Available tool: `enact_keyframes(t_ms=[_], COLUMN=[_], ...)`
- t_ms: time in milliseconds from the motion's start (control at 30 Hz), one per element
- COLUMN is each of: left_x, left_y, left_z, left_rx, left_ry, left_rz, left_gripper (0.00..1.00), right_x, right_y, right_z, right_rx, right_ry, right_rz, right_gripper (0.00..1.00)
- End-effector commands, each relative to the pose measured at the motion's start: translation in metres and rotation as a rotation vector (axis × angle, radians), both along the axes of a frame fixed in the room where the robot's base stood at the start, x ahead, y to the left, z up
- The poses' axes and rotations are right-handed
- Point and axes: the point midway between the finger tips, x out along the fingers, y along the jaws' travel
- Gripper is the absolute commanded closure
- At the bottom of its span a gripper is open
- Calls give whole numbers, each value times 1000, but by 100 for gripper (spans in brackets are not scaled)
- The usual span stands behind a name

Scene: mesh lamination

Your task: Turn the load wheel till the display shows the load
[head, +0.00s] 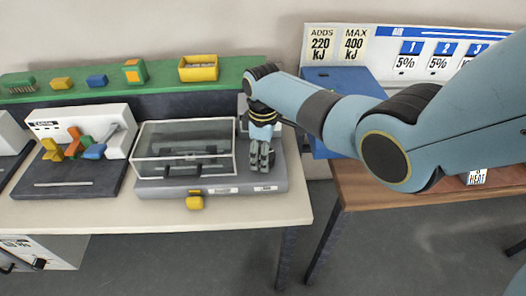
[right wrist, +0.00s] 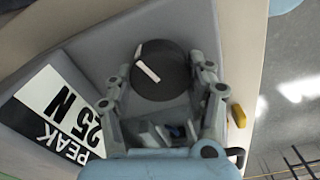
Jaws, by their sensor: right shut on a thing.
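The load wheel (right wrist: 176,84) is a dark round knob with a white index mark, seen in the right wrist view. My right gripper (right wrist: 162,68) has a finger on each side of it and is shut on it. A panel reading "PEAK 25 N" (right wrist: 58,112) lies to the left of the wheel; I cannot tell whether it is the display or a printed label. In the head view my right gripper (head: 261,158) reaches down onto the right end of the grey machine (head: 160,186), hiding the wheel. My left gripper is not in view.
The machine has a clear cover (head: 185,150) left of my gripper and a yellow knob (head: 195,202) at its front. A device with coloured pieces (head: 75,145) stands further left. Behind is a green shelf (head: 100,88) with small blocks. A brown table (head: 370,190) stands right.

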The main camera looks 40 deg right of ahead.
Motion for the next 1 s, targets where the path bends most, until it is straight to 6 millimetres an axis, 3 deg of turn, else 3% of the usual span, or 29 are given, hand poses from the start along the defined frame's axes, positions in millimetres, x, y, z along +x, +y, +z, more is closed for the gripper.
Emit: enact_keyframes(t_ms=[367, 400, 567, 867, 1000], left_x=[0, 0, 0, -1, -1], left_y=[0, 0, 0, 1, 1], left_z=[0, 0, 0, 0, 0], left_rx=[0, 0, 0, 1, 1], left_ry=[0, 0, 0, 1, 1], left_rz=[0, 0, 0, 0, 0], left_gripper=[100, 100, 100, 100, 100], right_x=[1, 1, 1, 1, 1], right_y=[0, 0, 0, 0, 0], right_z=[1, 1, 1, 2, 14], right_rx=[0, 0, -1, 0, 0], right_ry=[-3, -3, -2, -1, -4], right_rz=[-5, -5, -5, -4, -5], right_gripper=[77, 43, 22, 21, 21])
